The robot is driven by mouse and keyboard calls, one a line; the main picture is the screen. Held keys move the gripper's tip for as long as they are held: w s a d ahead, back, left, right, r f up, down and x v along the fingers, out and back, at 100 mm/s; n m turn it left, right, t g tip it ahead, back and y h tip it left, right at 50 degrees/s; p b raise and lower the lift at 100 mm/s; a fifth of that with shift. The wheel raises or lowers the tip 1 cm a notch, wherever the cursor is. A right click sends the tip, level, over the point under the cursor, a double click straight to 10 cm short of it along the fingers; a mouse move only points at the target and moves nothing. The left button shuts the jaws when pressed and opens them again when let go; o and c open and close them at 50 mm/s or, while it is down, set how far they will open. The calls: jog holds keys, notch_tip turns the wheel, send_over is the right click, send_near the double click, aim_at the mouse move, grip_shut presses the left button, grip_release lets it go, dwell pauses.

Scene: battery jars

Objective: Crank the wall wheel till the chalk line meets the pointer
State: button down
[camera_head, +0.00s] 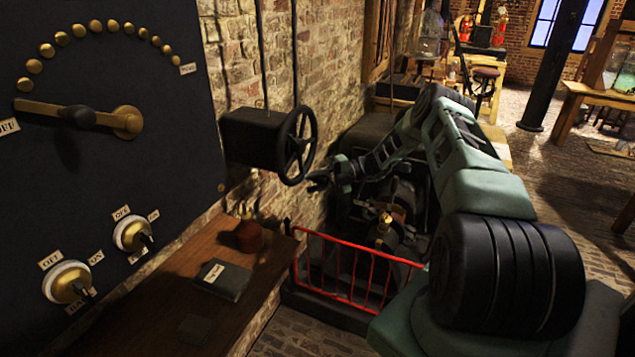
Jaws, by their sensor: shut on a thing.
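The wall wheel (297,146) is a black spoked wheel on the right face of a dark box (252,136) on the brick wall. My gripper (318,182) is at the wheel's lower right edge, with my green and black arm reaching in from the right. The jaws are small and dark here. They are shut on the wheel, at its rim or a handle there; I cannot tell which. I cannot make out the chalk line or the pointer in this view.
A red railing (352,264) stands below my arm, with dark machinery (385,232) behind it. A wooden bench (165,305) at the lower left holds a dark book (222,279) and a reddish-brown pot (248,236). A black switch panel (120,180) fills the left.

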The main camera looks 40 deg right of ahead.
jog(key=shift+s+a+f, duration=0.25)
jog(key=shift+s+a, duration=0.05)
jog(key=c, duration=1.4)
grip_release()
jog(key=o, duration=0.3)
jog(key=shift+r, duration=0.15)
jog(key=shift+w, duration=0.1)
jog(key=shift+b+v, duration=3.35)
jog(key=shift+v, duration=5.4)
jog(key=shift+d, duration=0.1)
